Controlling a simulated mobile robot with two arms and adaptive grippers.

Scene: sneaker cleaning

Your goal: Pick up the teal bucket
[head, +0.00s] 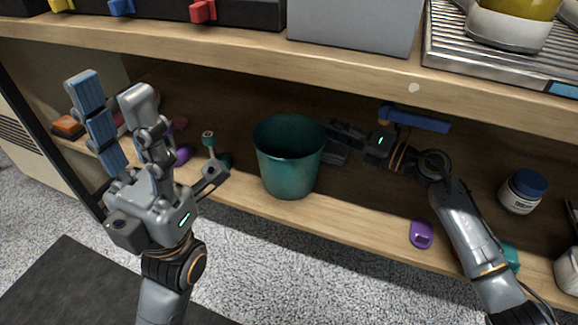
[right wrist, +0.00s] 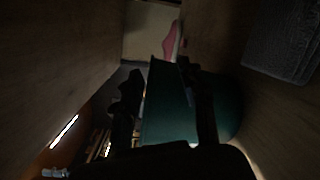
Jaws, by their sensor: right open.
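The teal bucket (head: 288,165) stands upright on the wooden lower shelf, its open top facing up. My right gripper (head: 343,140) reaches in from the right, with its fingers at the bucket's right side near the rim; part of it is hidden behind the bucket. In the dark right wrist view, the bucket (right wrist: 168,120) shows between the gripper's dark fingers (right wrist: 165,105). That gripper is open; whether a finger touches the bucket I cannot tell. My left gripper (head: 152,130) is raised left of the bucket, its fingers spread and empty, clear of it.
A wooden upper shelf (head: 250,52) overhangs the bucket. A white jar with a blue lid (head: 522,190) stands at the right. A purple item (head: 422,235) lies near the lower shelf's front edge. Small coloured items and an orange-topped block (head: 68,126) lie at the left.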

